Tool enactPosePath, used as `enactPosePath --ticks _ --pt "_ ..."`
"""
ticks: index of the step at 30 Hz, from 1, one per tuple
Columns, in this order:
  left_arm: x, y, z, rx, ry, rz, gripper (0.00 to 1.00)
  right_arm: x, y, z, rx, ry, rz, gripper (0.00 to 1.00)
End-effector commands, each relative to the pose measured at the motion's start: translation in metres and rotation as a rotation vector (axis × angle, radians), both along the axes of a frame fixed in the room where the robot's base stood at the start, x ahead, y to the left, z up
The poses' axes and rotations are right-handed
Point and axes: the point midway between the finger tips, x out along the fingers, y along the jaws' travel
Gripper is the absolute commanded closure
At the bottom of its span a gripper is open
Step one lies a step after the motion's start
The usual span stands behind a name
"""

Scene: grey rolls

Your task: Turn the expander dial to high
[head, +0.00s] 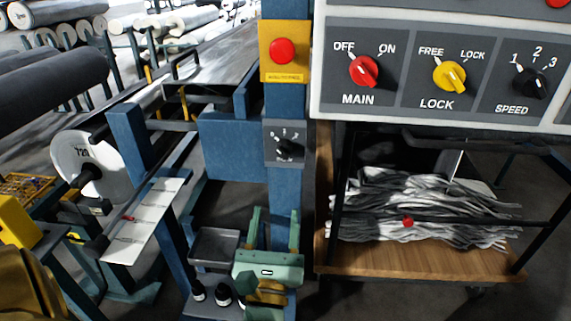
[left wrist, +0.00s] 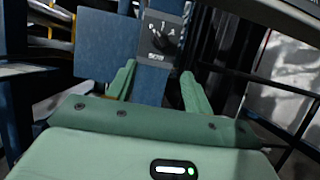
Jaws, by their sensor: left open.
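The expander dial (head: 284,148) is a small black knob on a dark plate, fixed to the blue post under the red button. It also shows in the left wrist view (left wrist: 160,41), with pale marks above it and a label below too blurred to read. I cannot tell for sure which mark its pointer is at. My left gripper (head: 275,213) is green and open, below the dial in the head view. In the left wrist view its two fingers (left wrist: 158,70) stand apart, pointing up toward the dial, with nothing between them. My right gripper is not in view.
A red button (head: 282,51) on a yellow box sits above the dial. A control panel (head: 447,72) with main, lock and speed knobs is at upper right. A wooden-shelf cart (head: 420,262) with grey strips stands below it. A grey tray (head: 214,247) is left of my gripper.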

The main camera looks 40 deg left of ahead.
Motion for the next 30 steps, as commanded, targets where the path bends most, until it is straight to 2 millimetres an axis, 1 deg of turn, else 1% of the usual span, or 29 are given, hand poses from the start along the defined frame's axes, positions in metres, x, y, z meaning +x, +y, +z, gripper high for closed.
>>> enactPosePath --ticks 3,9,12,15,18,21,29,30 --pt "0.023 0.014 0.013 0.005 -0.005 0.003 0.49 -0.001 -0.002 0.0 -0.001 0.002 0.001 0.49" --pt "0.064 0.039 0.033 0.008 -0.004 0.002 0.49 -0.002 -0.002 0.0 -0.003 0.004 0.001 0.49" --pt "0.081 0.049 0.04 0.008 -0.001 0.002 0.49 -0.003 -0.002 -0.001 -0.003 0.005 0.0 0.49" --pt "0.094 0.057 0.046 0.008 -0.001 0.002 0.49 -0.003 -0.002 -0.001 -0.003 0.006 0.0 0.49" --pt "0.103 0.062 0.05 0.009 0.001 0.001 0.49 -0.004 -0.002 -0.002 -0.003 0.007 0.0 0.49" --pt "0.107 0.065 0.052 0.009 0.002 0.001 0.49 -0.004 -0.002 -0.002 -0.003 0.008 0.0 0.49" --pt "0.108 0.066 0.053 0.008 0.003 0.001 0.49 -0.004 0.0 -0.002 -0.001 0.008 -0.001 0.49" --pt "0.108 0.066 0.053 0.008 0.003 0.001 0.54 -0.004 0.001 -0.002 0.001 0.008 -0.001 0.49"
